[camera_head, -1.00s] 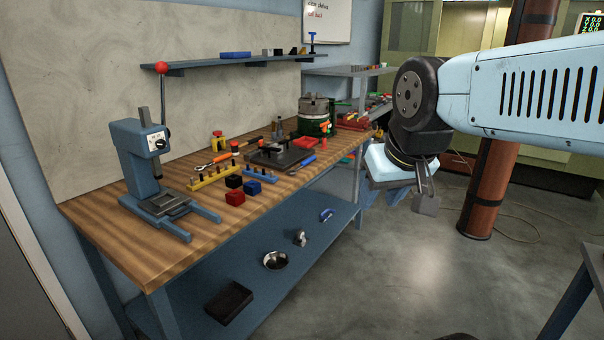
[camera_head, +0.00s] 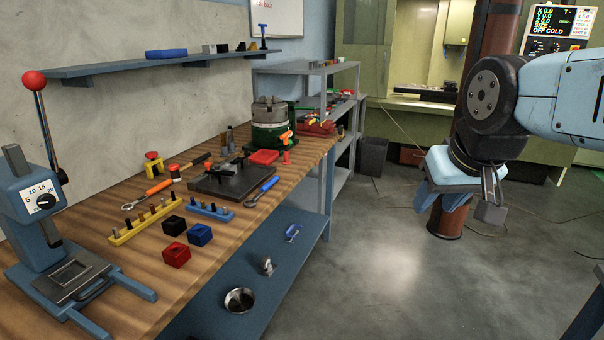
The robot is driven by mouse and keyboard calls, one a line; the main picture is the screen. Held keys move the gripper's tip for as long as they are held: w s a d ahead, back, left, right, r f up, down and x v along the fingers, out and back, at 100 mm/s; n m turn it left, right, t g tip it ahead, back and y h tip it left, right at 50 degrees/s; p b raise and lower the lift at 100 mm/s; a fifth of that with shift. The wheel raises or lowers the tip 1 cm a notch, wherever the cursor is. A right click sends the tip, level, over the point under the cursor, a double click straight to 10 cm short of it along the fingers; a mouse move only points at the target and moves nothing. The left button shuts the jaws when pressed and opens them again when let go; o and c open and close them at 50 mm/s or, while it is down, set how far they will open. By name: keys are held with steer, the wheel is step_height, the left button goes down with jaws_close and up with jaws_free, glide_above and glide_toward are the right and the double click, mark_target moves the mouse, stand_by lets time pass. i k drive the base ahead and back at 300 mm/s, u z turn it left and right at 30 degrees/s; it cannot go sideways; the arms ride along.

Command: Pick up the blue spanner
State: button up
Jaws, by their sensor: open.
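The blue spanner (camera_head: 262,191) lies flat on the wooden bench top, near its front edge. It is just right of a dark flat plate (camera_head: 225,184) and angled away from me. My gripper (camera_head: 455,205) hangs over the floor at the right, well apart from the bench and the spanner. It is open and empty, and its fingers are partly seen from the side.
A blue press (camera_head: 40,205) with a red-knobbed lever stands at the left of the bench. Red, blue and black blocks (camera_head: 176,254) and pin racks (camera_head: 146,221) sit left of the spanner. A green-based chuck (camera_head: 270,135) stands behind it. Floor between bench and gripper is clear.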

mark_target(274, 179)
steer(key=z, duration=0.05)
steer(key=i, duration=1.25)
steer(key=u, duration=0.45)
